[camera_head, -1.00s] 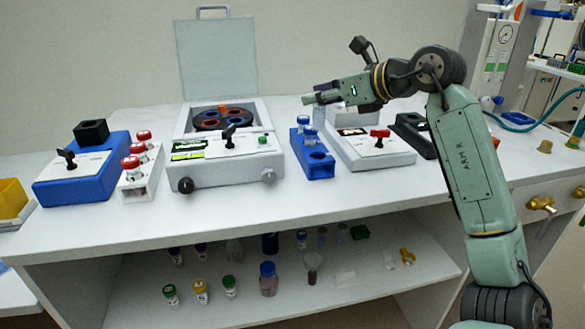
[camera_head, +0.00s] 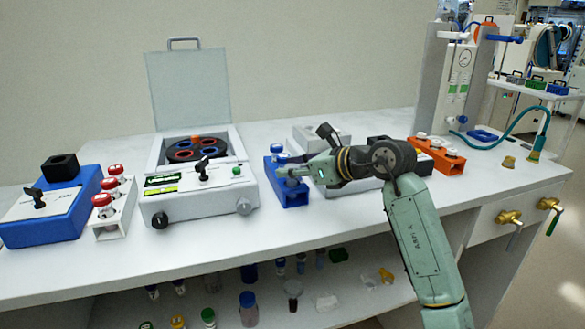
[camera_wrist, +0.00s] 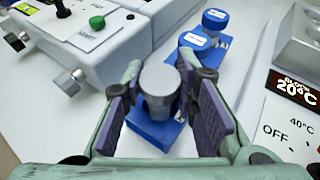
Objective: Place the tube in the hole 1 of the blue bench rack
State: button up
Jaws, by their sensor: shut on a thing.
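The blue bench rack (camera_head: 294,199) stands on the bench right of the centrifuge. In the wrist view its near end (camera_wrist: 153,138) shows below the tube. Blue-capped tubes (camera_wrist: 205,28) stand in its farther part. My gripper (camera_head: 285,177) is over the near end of the rack. In the wrist view my gripper (camera_wrist: 160,98) is shut on a tube with a grey round top (camera_wrist: 159,80), held upright between the two pads. The tube's lower end is hidden, so I cannot tell whether it is inside a hole. No hole number is readable.
The centrifuge (camera_head: 200,190) with its lid up stands close left of the rack. A heater with a 20 °C display (camera_wrist: 295,88) stands close right. Farther right is an orange rack (camera_head: 441,156). A white rack with red-capped tubes (camera_head: 112,205) stands left.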

jog(key=shift+f+b, duration=0.3)
jog(key=o, duration=1)
jog(key=shift+r, duration=0.1)
jog(key=shift+r+p, duration=0.2)
jog(key=shift+p, duration=0.1)
jog(key=shift+s+d, duration=0.1)
jog(key=shift+d, duration=0.2)
jog(key=b+v, duration=0.3)
jog(key=v, duration=0.8)
jog(key=shift+s+r, duration=0.2)
jog(key=shift+r, duration=0.1)
